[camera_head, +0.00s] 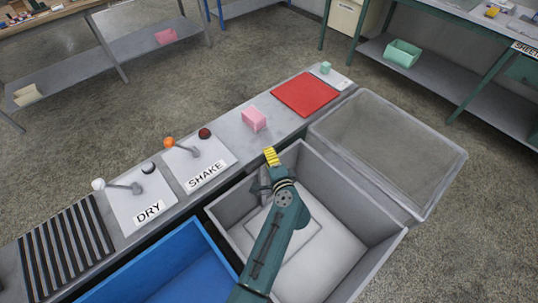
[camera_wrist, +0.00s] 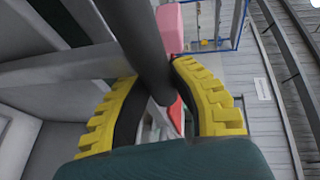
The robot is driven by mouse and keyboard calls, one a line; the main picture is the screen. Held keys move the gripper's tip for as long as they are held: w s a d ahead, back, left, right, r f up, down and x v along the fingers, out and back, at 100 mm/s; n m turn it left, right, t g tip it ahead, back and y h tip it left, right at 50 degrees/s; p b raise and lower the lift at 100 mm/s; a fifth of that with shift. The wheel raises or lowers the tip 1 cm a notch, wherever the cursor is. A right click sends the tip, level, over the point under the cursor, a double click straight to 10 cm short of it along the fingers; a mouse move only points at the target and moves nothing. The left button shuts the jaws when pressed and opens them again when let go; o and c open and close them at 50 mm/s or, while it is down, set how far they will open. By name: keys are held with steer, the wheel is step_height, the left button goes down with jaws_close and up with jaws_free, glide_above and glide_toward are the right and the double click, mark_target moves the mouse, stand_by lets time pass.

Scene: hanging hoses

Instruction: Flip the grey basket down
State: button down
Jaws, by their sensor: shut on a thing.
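A grey basket (camera_head: 444,190) with mesh-like, see-through faces is at the right, beside the far right side of a grey tub (camera_head: 372,262) with a pale floor. My gripper (camera_head: 271,157) has yellow fingers and is at the tub's upper left wall, near the counter. In the wrist view, my gripper (camera_wrist: 155,72) is shut on a dark round bar (camera_wrist: 148,45) that runs between its two yellow fingers. I cannot tell which thing the bar belongs to. My arm hides part of the tub's inside.
A blue tub (camera_head: 165,265) is left of the grey one. The counter holds a DRY lever (camera_head: 125,187), a SHAKE lever (camera_head: 183,147), a pink block (camera_head: 254,119) and a red mat (camera_head: 306,94). A slatted rack (camera_head: 65,250) is at the lower left.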

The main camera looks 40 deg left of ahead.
steer(key=shift+s+f+b, duration=0.1)
steer(key=shift+f+b, duration=0.25)
steer(key=shift+f, duration=0.9)
steer(key=c, duration=0.8)
jaws_free()
steer(key=shift+c, duration=0.2)
steer(key=shift+r, duration=0.15)
steer(key=shift+d+r, duration=0.1)
steer(key=shift+d, duration=0.1)
steer(key=v, duration=1.1)
steer(key=shift+d, duration=0.25)
steer(key=shift+s+r, duration=0.1)
steer(key=shift+s, duration=0.05)
